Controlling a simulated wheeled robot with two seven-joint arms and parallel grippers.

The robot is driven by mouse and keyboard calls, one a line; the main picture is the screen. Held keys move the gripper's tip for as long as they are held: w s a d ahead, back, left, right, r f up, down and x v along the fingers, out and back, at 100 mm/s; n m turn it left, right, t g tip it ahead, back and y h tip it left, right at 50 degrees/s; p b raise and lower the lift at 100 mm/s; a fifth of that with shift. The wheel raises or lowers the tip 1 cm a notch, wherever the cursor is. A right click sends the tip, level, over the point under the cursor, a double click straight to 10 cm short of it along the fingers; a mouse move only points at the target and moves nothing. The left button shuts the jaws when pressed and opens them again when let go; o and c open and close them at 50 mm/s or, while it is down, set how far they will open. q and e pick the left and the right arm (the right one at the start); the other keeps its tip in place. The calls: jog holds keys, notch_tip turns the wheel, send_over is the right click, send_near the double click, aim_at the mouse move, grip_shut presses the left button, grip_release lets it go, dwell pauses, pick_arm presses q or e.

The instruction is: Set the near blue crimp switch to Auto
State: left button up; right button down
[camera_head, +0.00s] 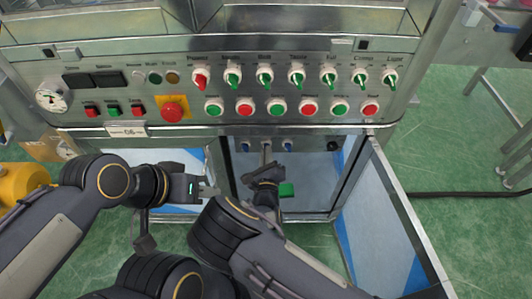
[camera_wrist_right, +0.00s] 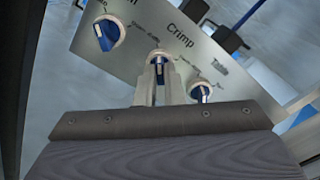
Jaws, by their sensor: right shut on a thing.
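The blue crimp switch (camera_wrist_right: 159,58) is the middle of three blue knobs on a small metal plate, beside the printed word "Crimp" in the right wrist view. My right gripper (camera_wrist_right: 158,82) is shut on this knob, with a finger on each side. The knob's white pointer lies roughly along the fingers; the setting it points to cannot be read. In the head view my right gripper (camera_head: 266,157) reaches into the lower opening and covers most of the switch. My left gripper (camera_head: 207,188) is apart from it, left of the opening; its jaw gap is unclear.
Two more blue knobs flank it, one (camera_wrist_right: 109,33) at upper left and one (camera_wrist_right: 201,92) at lower right. Above is a panel (camera_head: 190,120) with green and red switches, buttons and a red emergency stop (camera_head: 172,110). An open door (camera_head: 385,225) stands at the right.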

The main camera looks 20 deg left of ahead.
pick_arm(q)
jog(key=shift+r, duration=0.15)
pick_arm(e)
jog(key=shift+n, duration=0.5)
jog(key=c, duration=1.5)
grip_release()
jog(key=shift+c, duration=0.2)
jog(key=shift+s, duration=0.1)
